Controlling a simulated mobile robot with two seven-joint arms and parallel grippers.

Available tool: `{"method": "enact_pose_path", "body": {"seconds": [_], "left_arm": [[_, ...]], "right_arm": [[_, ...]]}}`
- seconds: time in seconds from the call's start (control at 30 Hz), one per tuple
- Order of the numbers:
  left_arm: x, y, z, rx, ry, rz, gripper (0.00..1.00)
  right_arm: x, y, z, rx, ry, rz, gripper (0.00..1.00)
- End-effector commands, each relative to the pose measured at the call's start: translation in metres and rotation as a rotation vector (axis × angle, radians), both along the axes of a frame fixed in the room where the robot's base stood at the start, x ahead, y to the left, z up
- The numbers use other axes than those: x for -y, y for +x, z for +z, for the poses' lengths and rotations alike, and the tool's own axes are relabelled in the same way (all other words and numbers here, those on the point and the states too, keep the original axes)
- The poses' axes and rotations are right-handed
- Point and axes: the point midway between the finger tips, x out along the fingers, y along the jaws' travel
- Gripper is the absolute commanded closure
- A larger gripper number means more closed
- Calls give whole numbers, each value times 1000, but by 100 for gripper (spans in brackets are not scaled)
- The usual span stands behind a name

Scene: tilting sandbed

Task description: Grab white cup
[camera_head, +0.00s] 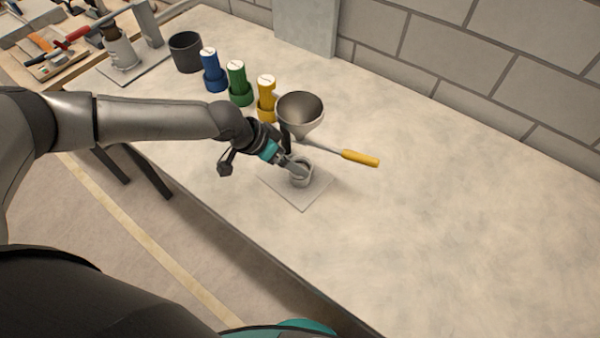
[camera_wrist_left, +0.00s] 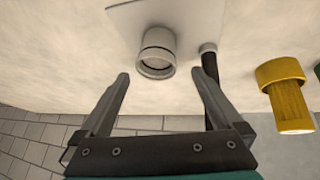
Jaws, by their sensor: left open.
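The white cup (camera_head: 302,180) stands upright on a pale square plate (camera_head: 301,203) on the table. In the left wrist view the cup (camera_wrist_left: 157,46) is a short cylinder with a darker ring, centred ahead of the jaws. My left gripper (camera_head: 295,165) reaches in from the left at the cup and covers part of it in the head view. In the left wrist view the left gripper (camera_wrist_left: 160,75) is open, with its fingers spread wider than the cup and nothing between the pads. The cup looks just beyond the fingertips. My right gripper is not in view.
A metal funnel (camera_head: 300,110) stands close behind the gripper, with a dark post (camera_wrist_left: 209,65) beside the right finger. A yellow-handled tool (camera_head: 360,158) lies right of it. Yellow (camera_head: 266,98), green (camera_head: 238,83) and blue (camera_head: 213,70) containers stand farther back. The table's right side is clear.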

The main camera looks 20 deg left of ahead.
Motion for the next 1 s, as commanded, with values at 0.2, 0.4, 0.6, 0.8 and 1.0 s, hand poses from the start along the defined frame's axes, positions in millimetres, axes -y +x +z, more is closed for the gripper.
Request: {"method": "enact_pose_path", "body": {"seconds": [0.2,0.4,0.6,0.8,1.0], "left_arm": [[13,5,-22,-1,1,-3,0],[22,12,-41,0,0,-1,0],[24,14,-44,-1,0,-2,0],[24,14,-44,-1,0,-2,8],[23,14,-44,-1,0,-1,30]], "right_arm": [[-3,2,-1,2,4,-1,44],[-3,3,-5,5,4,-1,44],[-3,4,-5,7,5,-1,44],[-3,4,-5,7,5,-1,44],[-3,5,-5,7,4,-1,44]]}}
